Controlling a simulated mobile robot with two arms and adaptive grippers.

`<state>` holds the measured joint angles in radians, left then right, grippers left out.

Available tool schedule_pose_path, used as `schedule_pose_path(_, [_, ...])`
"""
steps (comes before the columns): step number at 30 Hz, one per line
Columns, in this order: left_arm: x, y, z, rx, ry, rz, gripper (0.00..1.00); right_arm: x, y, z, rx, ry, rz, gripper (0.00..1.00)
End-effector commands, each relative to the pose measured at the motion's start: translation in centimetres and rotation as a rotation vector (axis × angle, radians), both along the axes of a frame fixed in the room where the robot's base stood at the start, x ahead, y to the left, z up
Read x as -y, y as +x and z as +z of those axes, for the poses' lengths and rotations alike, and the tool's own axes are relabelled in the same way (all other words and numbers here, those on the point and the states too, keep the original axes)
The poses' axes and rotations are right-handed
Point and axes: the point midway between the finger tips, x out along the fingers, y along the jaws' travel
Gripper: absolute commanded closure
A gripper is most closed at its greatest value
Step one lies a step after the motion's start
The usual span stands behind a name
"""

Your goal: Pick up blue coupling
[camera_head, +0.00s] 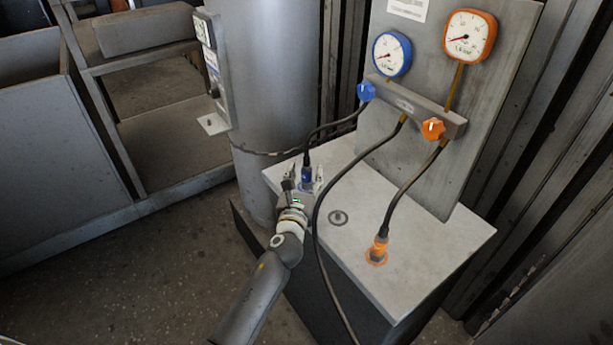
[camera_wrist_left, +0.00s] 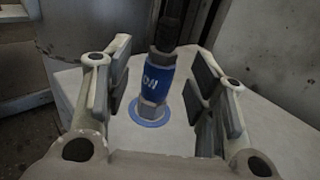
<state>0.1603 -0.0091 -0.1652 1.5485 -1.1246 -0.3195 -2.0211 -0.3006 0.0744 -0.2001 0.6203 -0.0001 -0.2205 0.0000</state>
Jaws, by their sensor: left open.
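The blue coupling (camera_head: 307,173) stands upright at the far left part of the grey box top, with a black hose running up from it. In the left wrist view the blue coupling (camera_wrist_left: 157,80) sits on a metal fitting inside a blue ring (camera_wrist_left: 149,111). My left gripper (camera_head: 304,184) is open around it. In the left wrist view, the fingers of my left gripper (camera_wrist_left: 160,95) stand on either side of the coupling, with visible gaps on both sides. My right gripper is not in view.
An orange coupling (camera_head: 380,248) stands on the box top (camera_head: 345,268) to the right. A bare port (camera_head: 338,217) lies between. A loose black hose (camera_head: 318,240) hangs close to my left gripper. The panel (camera_head: 425,75) carries blue (camera_head: 393,54) and orange (camera_head: 469,36) gauges.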

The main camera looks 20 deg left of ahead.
Motion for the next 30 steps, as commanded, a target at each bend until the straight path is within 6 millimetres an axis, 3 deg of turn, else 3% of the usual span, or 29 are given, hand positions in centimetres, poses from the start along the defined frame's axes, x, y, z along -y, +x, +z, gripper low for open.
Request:
schedule_pose_path(6, [-0.3, 2.5, -0.1, 0.000, -0.002, 0.001, 0.49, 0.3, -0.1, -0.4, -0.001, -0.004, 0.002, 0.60])
schedule_pose_path(15, [-0.4, 2.7, -0.1, -0.001, -0.002, 0.000, 0.49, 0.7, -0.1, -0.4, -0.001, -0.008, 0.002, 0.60])
schedule_pose_path(27, [-0.4, 2.7, -0.1, -0.001, -0.002, 0.000, 1.00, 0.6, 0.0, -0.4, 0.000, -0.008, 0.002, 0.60])
schedule_pose_path(30, [-0.3, 2.7, 0.0, 0.001, -0.002, 0.000, 1.00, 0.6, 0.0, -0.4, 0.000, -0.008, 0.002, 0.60])
